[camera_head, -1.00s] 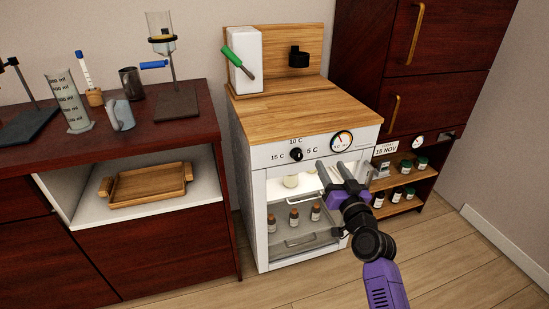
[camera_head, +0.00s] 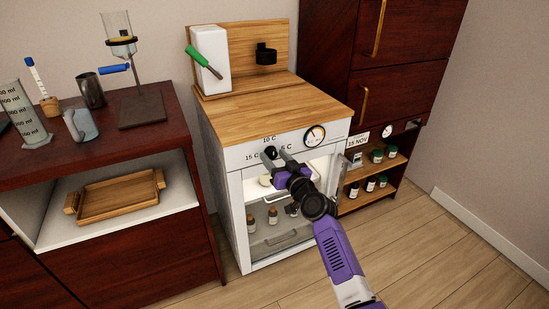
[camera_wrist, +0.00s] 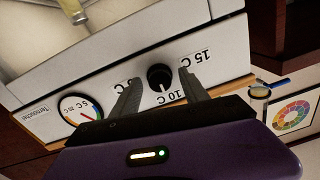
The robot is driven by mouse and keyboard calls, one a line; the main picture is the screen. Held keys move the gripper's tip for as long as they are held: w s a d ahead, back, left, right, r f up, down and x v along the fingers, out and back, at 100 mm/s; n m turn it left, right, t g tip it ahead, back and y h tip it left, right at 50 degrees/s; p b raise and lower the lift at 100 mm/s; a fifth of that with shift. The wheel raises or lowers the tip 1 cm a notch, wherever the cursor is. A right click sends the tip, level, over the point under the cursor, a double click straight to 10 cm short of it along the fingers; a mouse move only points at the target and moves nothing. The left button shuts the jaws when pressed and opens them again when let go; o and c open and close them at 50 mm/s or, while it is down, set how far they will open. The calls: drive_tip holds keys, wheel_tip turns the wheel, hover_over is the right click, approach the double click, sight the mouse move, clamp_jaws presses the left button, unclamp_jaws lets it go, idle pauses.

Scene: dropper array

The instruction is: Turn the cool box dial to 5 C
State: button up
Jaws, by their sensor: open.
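The white cool box (camera_head: 232,158) has a wooden top and a lit, glass-fronted compartment. Its black round dial (camera_wrist: 159,76) sits on the upper front panel, with labels 15 C, 10 C and 5 C around it. In the wrist view, which is upside down, the dial's white mark seems to point toward 10 C. My gripper (camera_head: 274,154) is open at the panel and partly covers the dial in the head view. In the wrist view its fingers stand on either side of the dial, with gaps showing; contact is not visible. The finger near the 5 C label partly hides it.
A round gauge (camera_head: 314,137) sits on the panel right of the dial. Small bottles (camera_head: 272,215) stand inside the cool box. An open shelf (camera_head: 384,175) with jars is on the right. A dark cabinet (camera_head: 110,147) with glassware on top stands left. Floor is clear at right.

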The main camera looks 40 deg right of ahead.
drive_tip(key=shift+w+d, duration=0.1)
drive_tip(key=shift+w, duration=0.1)
drive_tip(key=shift+c, duration=0.2)
clamp_jaws()
